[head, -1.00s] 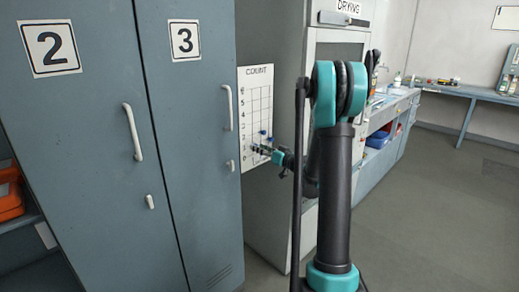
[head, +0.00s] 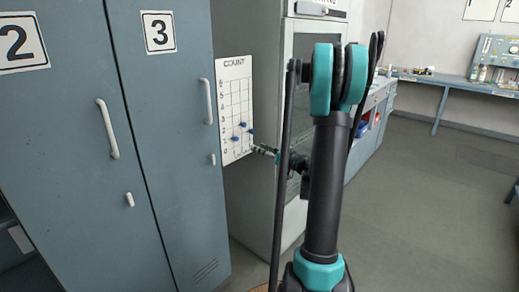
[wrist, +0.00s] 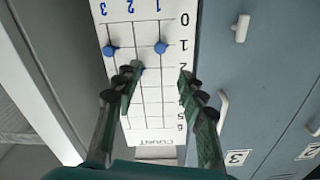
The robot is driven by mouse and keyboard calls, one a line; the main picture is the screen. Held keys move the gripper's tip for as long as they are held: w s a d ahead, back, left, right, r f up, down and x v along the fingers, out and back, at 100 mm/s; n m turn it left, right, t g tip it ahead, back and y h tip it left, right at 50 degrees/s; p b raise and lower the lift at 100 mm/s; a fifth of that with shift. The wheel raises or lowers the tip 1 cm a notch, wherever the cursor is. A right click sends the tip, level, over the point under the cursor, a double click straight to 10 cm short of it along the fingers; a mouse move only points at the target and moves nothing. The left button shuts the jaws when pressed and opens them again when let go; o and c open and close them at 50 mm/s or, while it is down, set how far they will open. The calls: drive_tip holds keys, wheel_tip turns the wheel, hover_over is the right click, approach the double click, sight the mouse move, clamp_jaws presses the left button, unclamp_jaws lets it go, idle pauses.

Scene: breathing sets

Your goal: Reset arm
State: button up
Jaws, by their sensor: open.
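My gripper (head: 265,151) is just off the lower right edge of the white COUNT board (head: 233,88) in the head view. In the wrist view my gripper (wrist: 157,80) is open, with two dark fingers spread in front of the board (wrist: 150,120), which appears upside down. Nothing is seen between the fingertips. The board bears a grid with blue sliders. One slider (wrist: 108,50) is in column 3 and another (wrist: 161,47) in column 1, both near row 1. The middle slider (wrist: 140,70) is near row 2, partly behind the left finger.
Blue-grey lockers marked 2 (head: 14,42) and 3 (head: 158,33) stand left of the board, with protruding white handles (head: 107,128). A grey cabinet (head: 262,190) stands directly behind my arm. A bench (head: 460,84) lies at the far right. The floor at right (head: 420,220) is open.

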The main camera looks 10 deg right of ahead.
drive_tip(key=s+a+f+m+g+h, duration=0.1)
drive_tip(key=s+a+f+g+h, duration=0.1)
drive_tip(key=s+a+f+g, duration=0.4)
drive_tip(key=s+a+f+g+h, duration=0.15)
drive_tip(key=s+a, duration=0.25)
drive_tip(key=s, duration=0.4)
drive_tip(key=s+d+f+m+g+h, duration=0.1)
drive_tip(key=s+d+f+h, duration=0.2)
drive_tip(key=s, duration=0.5)
drive_tip(key=s+d+f+m+g+h, duration=0.2)
drive_tip(key=s+d+f+h, duration=0.1)
drive_tip(key=s, duration=0.6)
drive_tip(key=shift+s+d+f+h, duration=0.2)
drive_tip(key=shift+d+f+h, duration=0.15)
drive_tip(key=shift+f+h, duration=0.3)
drive_tip(key=shift+f, duration=0.1)
